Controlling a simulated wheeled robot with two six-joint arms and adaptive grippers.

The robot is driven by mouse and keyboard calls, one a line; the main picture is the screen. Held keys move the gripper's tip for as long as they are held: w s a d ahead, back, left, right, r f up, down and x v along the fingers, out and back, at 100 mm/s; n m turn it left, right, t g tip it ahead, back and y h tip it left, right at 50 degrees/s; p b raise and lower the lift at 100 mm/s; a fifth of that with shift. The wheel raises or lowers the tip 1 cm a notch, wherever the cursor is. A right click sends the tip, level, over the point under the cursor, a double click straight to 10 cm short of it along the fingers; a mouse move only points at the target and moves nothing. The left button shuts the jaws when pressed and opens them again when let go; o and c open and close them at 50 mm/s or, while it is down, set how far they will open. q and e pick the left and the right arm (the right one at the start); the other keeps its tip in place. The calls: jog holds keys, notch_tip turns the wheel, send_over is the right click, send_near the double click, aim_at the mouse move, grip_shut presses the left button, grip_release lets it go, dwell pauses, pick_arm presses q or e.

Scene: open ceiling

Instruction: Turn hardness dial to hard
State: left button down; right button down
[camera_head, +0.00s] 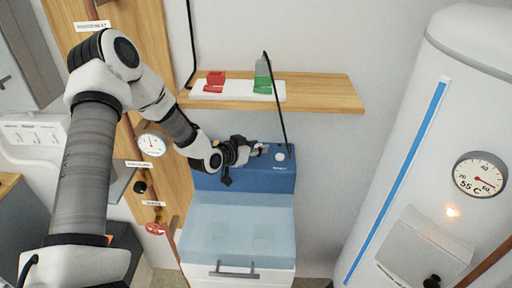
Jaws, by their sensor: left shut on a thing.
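The blue softener-like unit (285,181) stands below the wall shelf, with a control panel along its top. My left gripper (262,148) reaches in from the left over that panel, shut on a small part there. That part is mostly hidden by the fingers. I take it to be the hardness dial, but its pointer and markings cannot be read. A small round white piece (280,157) shows on the panel just right of the fingertips. My right gripper is not in view.
A wooden shelf (325,92) with red and green items on a white tray (207,96) is above. A black cable (273,95) hangs down to the unit. A white tank (440,110) with a 55 C gauge (480,175) stands right. A gauge (152,144) and a red valve (155,229) are left.

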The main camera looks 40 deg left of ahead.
pick_arm(q)
jog(key=shift+f, duration=0.1)
jog(key=c, duration=0.8)
grip_release()
jog(key=shift+w+f, duration=0.1)
jog(key=shift+w, duration=0.05)
jog(key=v, duration=0.7)
jog(key=shift+s, duration=0.25)
jog(key=shift+w, duration=0.15)
